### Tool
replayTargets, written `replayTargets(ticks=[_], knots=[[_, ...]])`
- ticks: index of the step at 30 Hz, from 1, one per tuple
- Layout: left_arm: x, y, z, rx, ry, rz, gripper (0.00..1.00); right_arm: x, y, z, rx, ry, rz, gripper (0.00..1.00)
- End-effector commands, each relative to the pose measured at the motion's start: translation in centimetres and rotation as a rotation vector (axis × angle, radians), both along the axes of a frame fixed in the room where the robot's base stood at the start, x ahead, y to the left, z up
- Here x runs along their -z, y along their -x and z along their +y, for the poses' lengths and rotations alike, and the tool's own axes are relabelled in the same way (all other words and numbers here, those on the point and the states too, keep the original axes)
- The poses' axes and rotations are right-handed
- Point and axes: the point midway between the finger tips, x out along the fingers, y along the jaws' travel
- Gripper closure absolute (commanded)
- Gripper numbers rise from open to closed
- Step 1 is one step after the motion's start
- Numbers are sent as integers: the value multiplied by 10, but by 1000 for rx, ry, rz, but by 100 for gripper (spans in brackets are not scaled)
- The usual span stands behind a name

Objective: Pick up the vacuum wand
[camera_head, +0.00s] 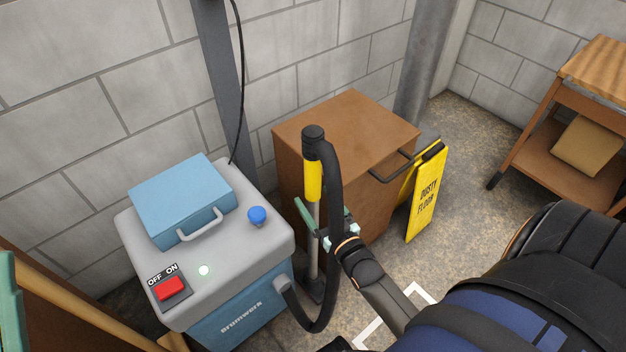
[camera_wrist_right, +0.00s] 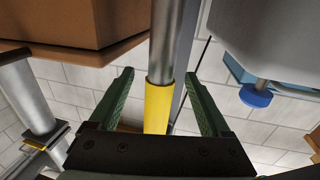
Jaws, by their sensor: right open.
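The vacuum wand stands upright beside the vacuum, with a yellow grip (camera_head: 313,182), a black top and a grey metal tube below. A black hose (camera_head: 334,190) curves from its top down to the vacuum. My right gripper (camera_head: 325,217) is open at the wand, just below the yellow grip in the head view. In the right wrist view the wand (camera_wrist_right: 160,100) runs between the two open green fingers (camera_wrist_right: 158,80), with a gap on each side. A green piece at the left edge of the head view looks like part of my left gripper (camera_head: 10,300); its jaws are hidden.
The grey and blue vacuum (camera_head: 262,238) has a red switch (camera_head: 171,288) and a blue knob (camera_head: 257,215). A brown cabinet (camera_head: 345,120) stands close behind the wand. A yellow floor sign (camera_head: 426,195) stands right of it, and a wooden cart (camera_head: 590,70) at far right.

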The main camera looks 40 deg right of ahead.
Motion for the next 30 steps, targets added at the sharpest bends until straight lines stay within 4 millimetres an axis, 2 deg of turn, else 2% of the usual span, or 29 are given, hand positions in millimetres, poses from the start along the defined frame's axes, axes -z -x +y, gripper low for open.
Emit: replayTargets(ticks=[3, 9, 19, 30], knots=[[-14, 15, -2, 19, -4, -91, 100, 2, -11, -1, 0, 0, -3, 19], [-5, 17, -3, 33, 5, -95, 100, 3, -41, -4, -1, 0, -3, 19], [-5, 16, -3, 36, 8, -91, 100, 1, -48, -5, 0, 0, -1, 19], [-5, 16, -3, 35, 7, -90, 100, 1, -47, -5, 0, 0, -1, 59]])
